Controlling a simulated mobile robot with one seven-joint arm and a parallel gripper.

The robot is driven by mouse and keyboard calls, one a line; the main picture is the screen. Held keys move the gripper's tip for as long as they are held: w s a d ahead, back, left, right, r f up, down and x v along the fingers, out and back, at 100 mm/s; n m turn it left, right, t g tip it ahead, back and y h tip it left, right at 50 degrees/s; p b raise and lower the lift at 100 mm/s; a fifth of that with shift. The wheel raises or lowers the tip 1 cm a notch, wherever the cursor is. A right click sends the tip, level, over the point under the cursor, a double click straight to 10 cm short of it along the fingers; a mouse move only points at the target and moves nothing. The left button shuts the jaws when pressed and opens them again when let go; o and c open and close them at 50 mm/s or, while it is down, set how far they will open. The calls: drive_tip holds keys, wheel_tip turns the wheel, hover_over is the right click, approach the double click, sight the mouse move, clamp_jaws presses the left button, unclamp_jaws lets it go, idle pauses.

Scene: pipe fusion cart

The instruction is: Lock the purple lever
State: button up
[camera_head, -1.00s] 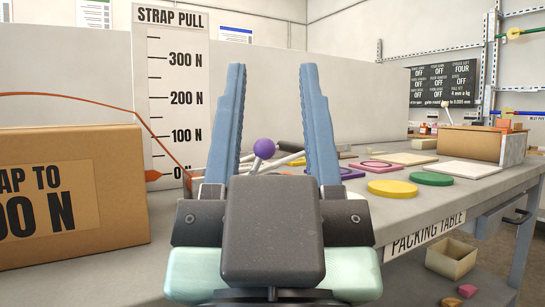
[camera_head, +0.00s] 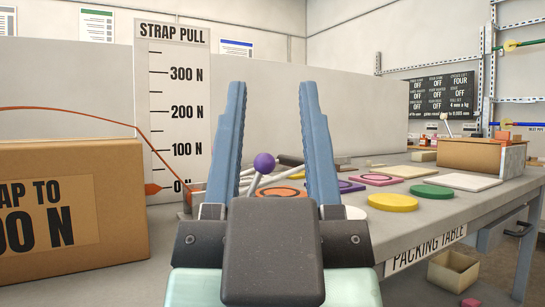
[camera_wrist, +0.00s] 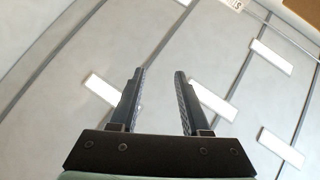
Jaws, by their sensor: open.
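A lever with a round purple knob (camera_head: 264,163) on a thin pale rod shows between my gripper's fingers in the head view, beyond them on the packing table (camera_head: 400,240). The rod is tilted. Its base is hidden behind my gripper's body. My gripper (camera_head: 272,88) points away from the camera with its two blue fingers apart and nothing between them. I cannot tell exactly how far the knob is from the fingers. In the wrist view my open gripper (camera_wrist: 157,72) faces a pale surface with dark lines and bright strips, and the lever does not show there.
A cardboard box (camera_head: 70,205) stands at the left. An orange strap (camera_head: 70,109) runs from it to a "STRAP PULL" scale board (camera_head: 174,100). Coloured discs, including a yellow one (camera_head: 392,203) and a green one (camera_head: 431,191), lie on the table. A wooden box (camera_head: 482,155) stands at the right.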

drive_tip(key=shift+c, duration=0.4)
drive_tip(key=shift+c, duration=1.2)
drive_tip(key=shift+w+r+p, duration=0.2)
drive_tip(key=shift+w+p, duration=0.1)
drive_tip(key=shift+p, duration=0.25)
drive_tip(key=shift+c, duration=1.2)
drive_tip(key=w+p, duration=0.1)
drive_tip(key=p, duration=0.1)
drive_tip(key=w+r+m+g+y+p, duration=0.1)
drive_tip(key=w+p, duration=0.1)
drive_tip(key=p, duration=0.1)
drive_tip(key=w+m+g+p, duration=0.1)
drive_tip(key=w+p, duration=0.1)
drive_tip(key=shift+d+r+p, duration=0.1)
drive_tip(key=shift+r+p, duration=0.2)
drive_tip(key=shift+p, duration=0.05)
clamp_jaws()
drive_tip(key=w+d+f+m+g+p, duration=0.4)
drive_tip(key=w+m+g+p, duration=0.55)
drive_tip(key=p, duration=1.75)
drive_tip(key=s+d+f+m+p, duration=0.1)
drive_tip(key=s+f+m+p, duration=0.3)
drive_tip(key=s+m+p, duration=0.3)
drive_tip(key=shift+s+d+f+m+p, duration=0.15)
drive_tip(key=shift+s+d+m+p, duration=0.15)
drive_tip(key=shift+m+p, duration=1.45)
drive_tip(key=shift+n+p, duration=0.4)
